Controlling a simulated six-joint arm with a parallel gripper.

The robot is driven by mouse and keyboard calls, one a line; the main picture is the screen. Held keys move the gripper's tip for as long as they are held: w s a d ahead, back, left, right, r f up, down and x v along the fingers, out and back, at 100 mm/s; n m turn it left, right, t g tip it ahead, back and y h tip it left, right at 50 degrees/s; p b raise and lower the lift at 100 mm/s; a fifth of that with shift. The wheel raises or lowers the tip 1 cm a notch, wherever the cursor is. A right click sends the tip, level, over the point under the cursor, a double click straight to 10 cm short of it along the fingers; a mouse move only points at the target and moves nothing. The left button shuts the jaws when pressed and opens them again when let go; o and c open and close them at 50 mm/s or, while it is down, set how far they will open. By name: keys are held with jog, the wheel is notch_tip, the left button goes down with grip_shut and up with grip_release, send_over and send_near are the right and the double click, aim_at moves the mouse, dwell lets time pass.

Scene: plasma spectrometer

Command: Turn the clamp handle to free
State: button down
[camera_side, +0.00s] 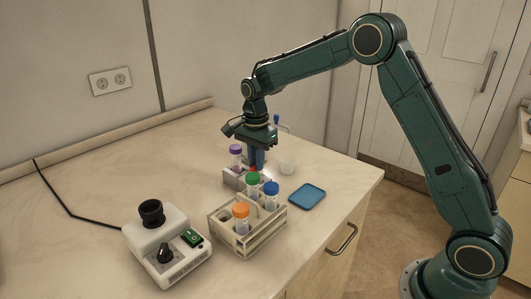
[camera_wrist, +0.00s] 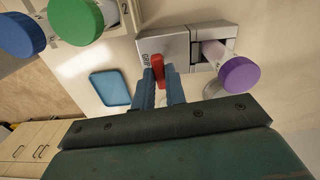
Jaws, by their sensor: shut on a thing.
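The clamp is a silver-grey block (camera_wrist: 178,45) in the wrist view; it also shows in the side view (camera_side: 231,180). Its red handle (camera_wrist: 157,62) lies at the block's left end, beside lettering that appears to read "GRIP". My gripper (camera_wrist: 160,82) has its two blue fingers on either side of the red handle and is shut on it. A tube with a purple cap (camera_wrist: 239,75) is held at the clamp's other end; it stands upright in the side view (camera_side: 236,158). In the side view my gripper (camera_side: 257,160) points down and hides most of the handle.
A wooden rack (camera_side: 250,237) with orange, green and blue capped tubes stands in front of the clamp. A blue square dish (camera_side: 307,197) lies to the right. A white device with a black cup (camera_side: 167,245) stands front left.

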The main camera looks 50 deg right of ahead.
jog(key=shift+r+m, duration=0.1)
jog(key=shift+m, duration=0.4)
jog(key=c, duration=1.4)
grip_release()
jog(key=shift+c, duration=0.2)
notch_tip(320, 180, up, 14)
